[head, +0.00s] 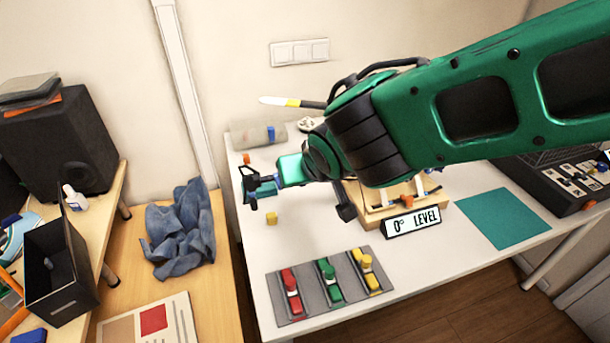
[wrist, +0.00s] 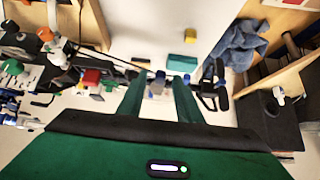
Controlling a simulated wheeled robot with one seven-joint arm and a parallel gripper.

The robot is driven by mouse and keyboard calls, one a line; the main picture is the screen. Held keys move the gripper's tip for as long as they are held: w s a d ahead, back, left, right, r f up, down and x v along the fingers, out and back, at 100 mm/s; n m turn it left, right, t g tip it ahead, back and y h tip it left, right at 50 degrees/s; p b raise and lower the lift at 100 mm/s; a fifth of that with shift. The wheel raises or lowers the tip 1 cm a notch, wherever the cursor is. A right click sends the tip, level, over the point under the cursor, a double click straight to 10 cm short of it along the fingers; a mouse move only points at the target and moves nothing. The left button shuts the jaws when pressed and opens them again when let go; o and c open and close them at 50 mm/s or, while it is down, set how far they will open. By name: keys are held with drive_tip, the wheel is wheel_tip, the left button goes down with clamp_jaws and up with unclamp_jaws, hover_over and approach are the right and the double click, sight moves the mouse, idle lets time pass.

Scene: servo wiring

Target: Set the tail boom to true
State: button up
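A display reading "0° LEVEL" (head: 412,221) stands in front of a wooden stand (head: 376,212), mostly covered by my arm in the head view. My gripper (head: 262,188) is over the left part of the white table. In the wrist view my gripper (wrist: 160,84) has its two green fingers apart. A small grey-blue piece shows between them; I see no clear grip on it.
A panel with red, green and yellow switches (head: 328,286) lies at the table front. A teal mat (head: 502,218) is at right. A blue cloth (head: 180,230) lies on the wooden desk.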

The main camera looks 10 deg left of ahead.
drive_tip(key=v, duration=1)
drive_tip(key=shift+d+r, duration=0.15)
drive_tip(key=shift+r, duration=0.15)
drive_tip(key=shift+s, duration=0.15)
